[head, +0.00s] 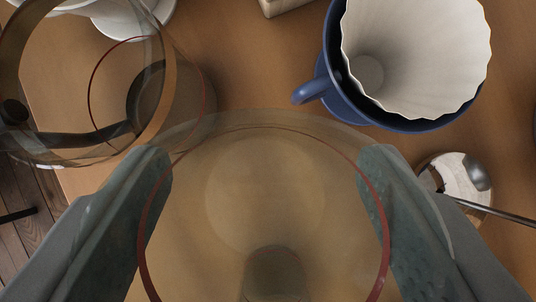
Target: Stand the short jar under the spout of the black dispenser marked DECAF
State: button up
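A clear glass jar (265,170) with a thin red ring fills the space between the two fingers of my gripper (265,205). The fingers lie against its left and right sides, so my gripper appears shut on it. I look down through the glass and see the brown wooden surface below; how high the jar is above it I cannot tell. A second clear glass vessel (190,75) with a red ring stands at the upper left, close to the held jar. No black dispenser, spout or DECAF marking is in view.
A blue dripper (327,92) with a white paper filter (430,50) stands at the upper right. White ware (135,20) is at the top left. The wooden table (250,60) ends at the left above a plank floor.

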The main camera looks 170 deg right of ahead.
aim_at(265, 176)
jog(key=shift+f, duration=4.4)
jog(key=o, duration=0.8)
jog(key=shift+f, duration=0.1)
jog(key=shift+v, duration=6.1)
